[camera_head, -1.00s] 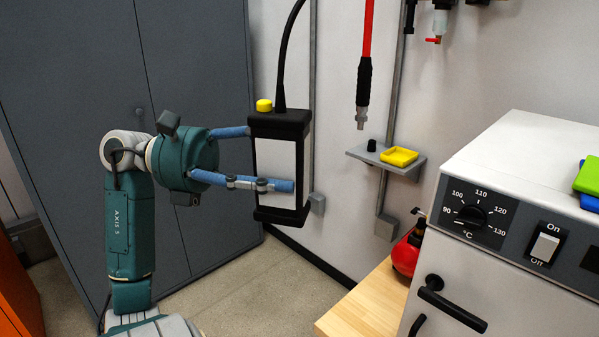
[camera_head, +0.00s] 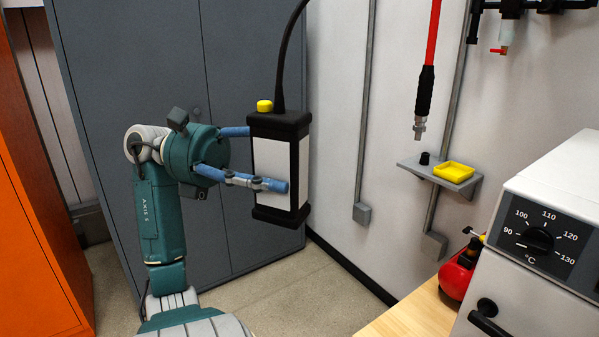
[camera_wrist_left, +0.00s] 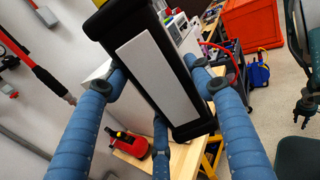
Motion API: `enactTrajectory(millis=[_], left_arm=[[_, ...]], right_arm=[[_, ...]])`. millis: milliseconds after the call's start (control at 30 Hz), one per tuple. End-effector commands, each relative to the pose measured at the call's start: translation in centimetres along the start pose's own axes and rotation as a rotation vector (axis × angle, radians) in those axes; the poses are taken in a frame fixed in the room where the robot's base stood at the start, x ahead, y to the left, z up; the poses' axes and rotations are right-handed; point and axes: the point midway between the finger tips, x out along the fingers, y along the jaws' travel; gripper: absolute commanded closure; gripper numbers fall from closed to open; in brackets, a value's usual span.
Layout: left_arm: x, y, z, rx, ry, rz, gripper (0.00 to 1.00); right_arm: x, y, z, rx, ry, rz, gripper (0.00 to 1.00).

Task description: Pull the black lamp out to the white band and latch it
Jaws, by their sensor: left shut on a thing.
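The black lamp (camera_head: 279,124) hangs upright on a black cable (camera_head: 283,55) in the head view. It has black ends, a pale front panel and a yellow button (camera_head: 265,106) on top. My left gripper (camera_head: 268,160) is shut on the lamp, its blue fingers reaching around the body. The left wrist view shows the lamp (camera_wrist_left: 160,73) tilted between the blue fingers (camera_wrist_left: 165,90). No white band shows on the visible stretch of cable; the cable's upper end is out of view. My right gripper is not in view.
A grey cabinet (camera_head: 130,100) stands behind my arm, with an orange cabinet (camera_head: 40,220) at left. On the right are a wall shelf with a yellow tray (camera_head: 454,172), a hanging red hose (camera_head: 431,40), a red canister (camera_head: 459,272), a wooden bench (camera_head: 415,312) and a white oven (camera_head: 555,195).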

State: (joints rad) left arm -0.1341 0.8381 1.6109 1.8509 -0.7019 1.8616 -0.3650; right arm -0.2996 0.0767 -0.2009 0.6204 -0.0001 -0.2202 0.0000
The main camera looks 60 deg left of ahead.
Motion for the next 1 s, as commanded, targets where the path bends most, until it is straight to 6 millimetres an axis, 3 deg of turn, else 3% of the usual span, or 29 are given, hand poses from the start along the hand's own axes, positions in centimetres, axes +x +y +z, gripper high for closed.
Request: enactTrajectory(millis=[1000], left_arm=[[4.2, 1.2, 0.0, 0.002, -0.001, 0.000, 0.74]], right_arm=[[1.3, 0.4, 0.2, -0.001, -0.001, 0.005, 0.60]])
